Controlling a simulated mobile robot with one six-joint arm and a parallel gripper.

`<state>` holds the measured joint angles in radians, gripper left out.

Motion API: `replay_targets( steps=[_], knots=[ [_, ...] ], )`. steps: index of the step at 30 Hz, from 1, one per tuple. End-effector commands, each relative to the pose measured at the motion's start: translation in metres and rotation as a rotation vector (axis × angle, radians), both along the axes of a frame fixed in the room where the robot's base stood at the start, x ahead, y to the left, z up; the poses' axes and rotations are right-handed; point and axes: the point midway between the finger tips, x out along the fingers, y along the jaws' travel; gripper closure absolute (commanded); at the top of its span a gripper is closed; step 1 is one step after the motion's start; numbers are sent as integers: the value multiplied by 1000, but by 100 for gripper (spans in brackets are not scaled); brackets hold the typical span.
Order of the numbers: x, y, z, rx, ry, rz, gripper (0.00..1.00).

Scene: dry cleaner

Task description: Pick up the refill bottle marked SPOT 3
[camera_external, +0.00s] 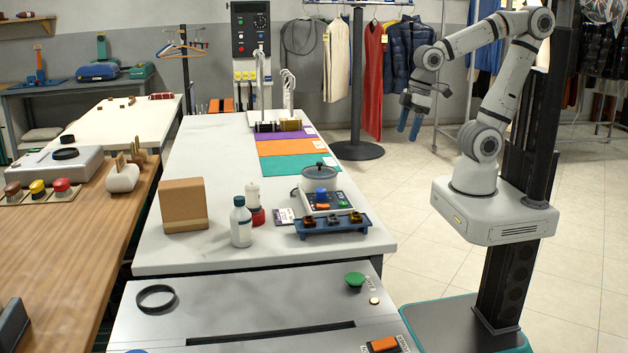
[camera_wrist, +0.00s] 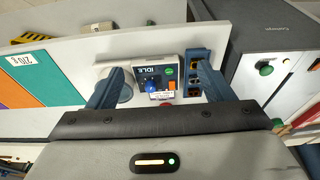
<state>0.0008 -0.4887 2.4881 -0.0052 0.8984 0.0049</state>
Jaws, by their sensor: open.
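Neither bottle is clearly visible in the wrist view. My gripper (camera_external: 408,132) is raised right of the table, well away from both bottles, with blue fingers pointing down. In the wrist view my gripper (camera_wrist: 160,67) is open and empty, its palm hiding part of the table.
A brown block (camera_external: 184,204) stands left of the bottles. A control device (camera_external: 330,201) and a blue tray (camera_external: 305,232) are right of them; the device (camera_wrist: 153,72) lies between my fingers in the wrist view. A grey cabinet (camera_external: 230,306) stands in front.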

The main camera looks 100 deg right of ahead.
Motion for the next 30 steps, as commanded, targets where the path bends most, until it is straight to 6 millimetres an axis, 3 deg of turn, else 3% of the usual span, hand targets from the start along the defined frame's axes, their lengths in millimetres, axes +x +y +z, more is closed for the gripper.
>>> replay_targets(
  steps=[5,10,16,23,30],
  knots=[
    [49,3,20,-8,-4,-25,26],
    [126,10,37,-19,-19,-70,26],
    [218,26,39,-27,-43,-121,26],
    [318,53,16,-30,-76,-176,26],
    [408,89,-33,-28,-113,-229,26]
  ],
)
